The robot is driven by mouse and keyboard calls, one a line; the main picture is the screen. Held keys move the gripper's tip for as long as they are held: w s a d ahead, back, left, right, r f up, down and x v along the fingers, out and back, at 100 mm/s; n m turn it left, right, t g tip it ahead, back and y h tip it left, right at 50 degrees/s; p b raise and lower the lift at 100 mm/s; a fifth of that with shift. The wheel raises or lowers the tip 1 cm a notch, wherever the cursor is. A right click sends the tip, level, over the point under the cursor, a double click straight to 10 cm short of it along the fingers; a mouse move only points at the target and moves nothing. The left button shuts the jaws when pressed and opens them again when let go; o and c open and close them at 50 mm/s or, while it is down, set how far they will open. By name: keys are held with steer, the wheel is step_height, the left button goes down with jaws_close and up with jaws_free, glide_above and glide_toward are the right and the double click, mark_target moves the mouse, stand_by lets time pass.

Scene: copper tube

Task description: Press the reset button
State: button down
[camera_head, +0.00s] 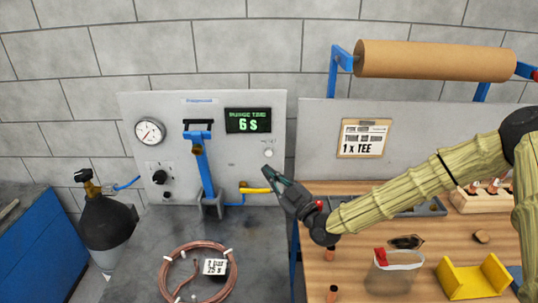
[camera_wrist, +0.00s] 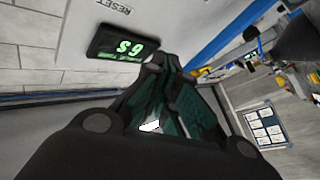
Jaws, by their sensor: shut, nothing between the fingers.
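The reset button is a small round white button (camera_head: 268,153) on the grey panel (camera_head: 215,110), below the green "PURGE TIME 6 s" display (camera_head: 248,120). In the wrist view the display (camera_wrist: 122,44) shows upside down, with the RESET label (camera_wrist: 112,5) at the top edge; the button itself is not visible there. My gripper (camera_head: 268,172) is shut and empty, its dark green fingertips pointing up and left, just below the button in the head view. In the wrist view its fingers (camera_wrist: 168,65) are closed together. I cannot tell whether the tips touch the panel.
A coiled copper tube (camera_head: 200,268) lies on the grey bench.

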steer(key=w, duration=0.8)
steer(key=shift+w+b, duration=0.2)
steer(key=shift+b, duration=0.25)
stand_by(0.4)
steer(key=shift+w+b, duration=0.9)
steer(key=shift+b, duration=0.1)
stand_by(1.7)
steer(key=shift+s, duration=0.1)
stand_by(0.3)
steer(key=shift+s, duration=0.8)
steer(key=shift+s, duration=0.1)
steer(key=shift+s+b, duration=0.4)
steer(key=shift+s, duration=2)
